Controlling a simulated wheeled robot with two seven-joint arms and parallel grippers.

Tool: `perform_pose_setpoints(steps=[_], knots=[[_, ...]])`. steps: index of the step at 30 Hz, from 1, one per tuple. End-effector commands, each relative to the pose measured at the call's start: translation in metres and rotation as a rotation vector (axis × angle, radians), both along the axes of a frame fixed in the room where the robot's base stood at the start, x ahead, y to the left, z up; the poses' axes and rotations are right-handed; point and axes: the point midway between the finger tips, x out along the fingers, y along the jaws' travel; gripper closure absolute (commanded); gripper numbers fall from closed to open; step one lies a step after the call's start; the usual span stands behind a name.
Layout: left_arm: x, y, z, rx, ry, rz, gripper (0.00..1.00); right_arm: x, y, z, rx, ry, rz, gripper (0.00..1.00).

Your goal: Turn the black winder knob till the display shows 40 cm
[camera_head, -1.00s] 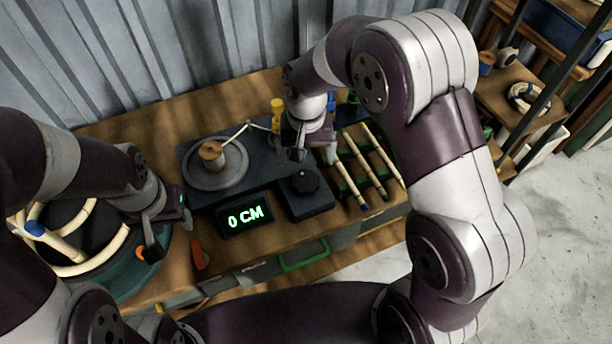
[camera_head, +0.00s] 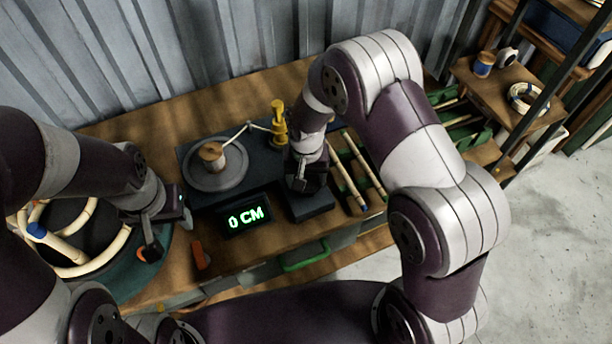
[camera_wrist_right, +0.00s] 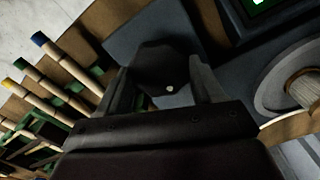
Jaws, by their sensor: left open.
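The black winder knob (camera_wrist_right: 163,72) shows in the right wrist view between the two fingers of my right gripper (camera_wrist_right: 165,85), which look spread, with a small gap on at least the right side. Its small pale dot faces the gripper. In the head view my right gripper (camera_head: 305,188) is over the knob's dark box (camera_head: 316,212) and hides the knob. The display (camera_head: 246,218) reads 0 CM in green. My left gripper (camera_head: 168,228) is open, above the round teal stand at the left, away from the winder.
A turntable (camera_head: 222,180) with a wooden spool and a thin arm to a yellow post (camera_head: 278,122) stands behind the display. Rattan poles (camera_head: 348,182) lie right of the knob box.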

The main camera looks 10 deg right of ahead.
Motion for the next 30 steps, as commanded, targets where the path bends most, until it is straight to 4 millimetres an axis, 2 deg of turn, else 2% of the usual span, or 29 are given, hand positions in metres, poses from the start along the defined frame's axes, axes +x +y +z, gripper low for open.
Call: perform_pose_setpoints(steps=[11,30], knots=[[0.0,0.0,0.004,0.0,0.0,0.0,0.51,0.0,0.0,0.002,0.0,0.0,-0.086,0.64],[0.0,0.0,0.018,0.0,0.0,0.0,0.51,0.001,0.0,0.002,0.001,-0.001,-0.652,0.64]])
